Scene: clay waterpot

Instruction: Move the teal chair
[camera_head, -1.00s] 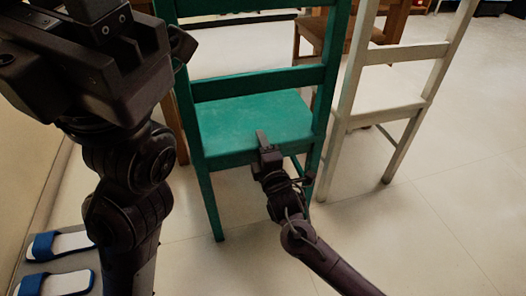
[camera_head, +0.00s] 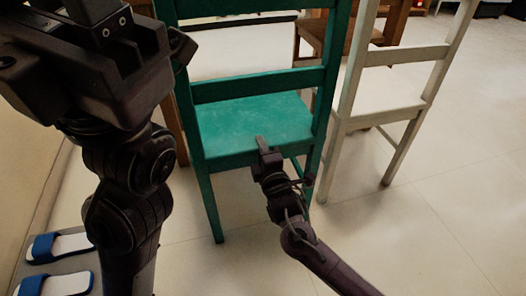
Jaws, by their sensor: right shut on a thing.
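The teal chair (camera_head: 255,118) stands upright in the middle, its slatted back toward me and its seat beyond. My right gripper (camera_head: 262,146) is at the near edge of the seat, below the back's lower slat. It is shut on that seat edge. My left arm fills the upper left, close to the camera, and covers part of the view left of the chair. The dark block at its top is my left gripper (camera_head: 100,45); its fingers cannot be made out clearly.
A whitish chair (camera_head: 385,108) stands close to the right of the teal chair. Wooden furniture (camera_head: 395,20) is behind them. Blue-and-white slippers (camera_head: 60,246) lie at lower left by the wall. The pale tiled floor is clear at right.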

